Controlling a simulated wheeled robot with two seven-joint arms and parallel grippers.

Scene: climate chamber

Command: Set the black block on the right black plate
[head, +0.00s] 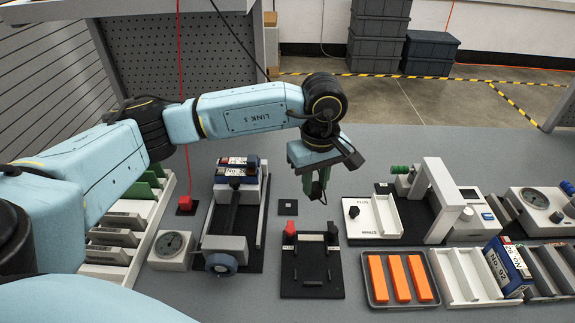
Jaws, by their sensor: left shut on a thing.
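My left gripper (317,189) reaches down from the arm at the centre, above the grey table. Its jaws are shut on a small dark thing, which looks like the black block; fingers and wrist hide most of it. Below left of the gripper lies a small black plate (287,213) with a pale mark on it. My right gripper is not in view.
A white tray (365,221) and a white arch-shaped device (437,190) stand right. A tray of orange bars (371,303) is at the front.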

